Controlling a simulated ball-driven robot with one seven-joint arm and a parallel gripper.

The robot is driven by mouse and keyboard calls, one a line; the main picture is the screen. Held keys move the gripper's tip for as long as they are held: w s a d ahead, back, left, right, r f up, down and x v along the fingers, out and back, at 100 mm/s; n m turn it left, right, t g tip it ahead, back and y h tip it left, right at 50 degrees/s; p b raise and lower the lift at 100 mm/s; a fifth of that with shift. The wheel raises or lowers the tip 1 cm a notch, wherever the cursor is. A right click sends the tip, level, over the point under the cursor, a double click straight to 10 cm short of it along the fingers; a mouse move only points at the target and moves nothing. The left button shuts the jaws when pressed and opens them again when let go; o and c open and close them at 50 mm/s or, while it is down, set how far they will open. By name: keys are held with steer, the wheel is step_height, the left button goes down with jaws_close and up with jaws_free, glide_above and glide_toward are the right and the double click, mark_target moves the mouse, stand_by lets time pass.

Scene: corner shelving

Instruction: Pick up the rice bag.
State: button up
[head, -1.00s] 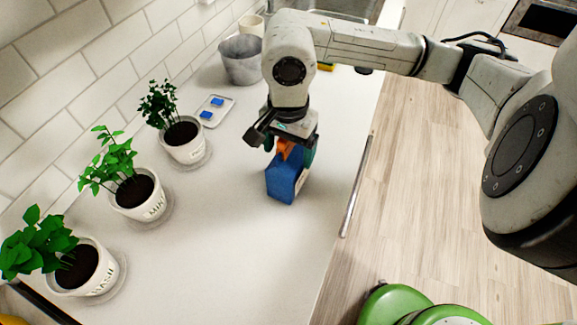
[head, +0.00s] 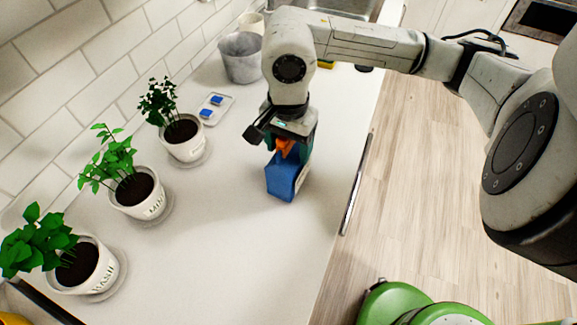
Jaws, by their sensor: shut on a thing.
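The rice bag (head: 281,181) is a small blue bag with an orange top, upright at the middle of the white counter in the head view. My gripper (head: 289,150) points down over it and is shut on its upper part. The fingers partly hide the top of the bag. I cannot tell whether the bag's base touches the counter.
Potted herbs stand along the tiled wall: a front plant (head: 82,266), a middle plant (head: 136,193) and a back plant (head: 184,140). A small white tray (head: 222,110) with blue pieces and a grey pot (head: 241,60) lie further back. The counter front (head: 200,270) is clear.

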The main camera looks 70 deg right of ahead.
jaws_close()
steer(key=shift+r, duration=0.1)
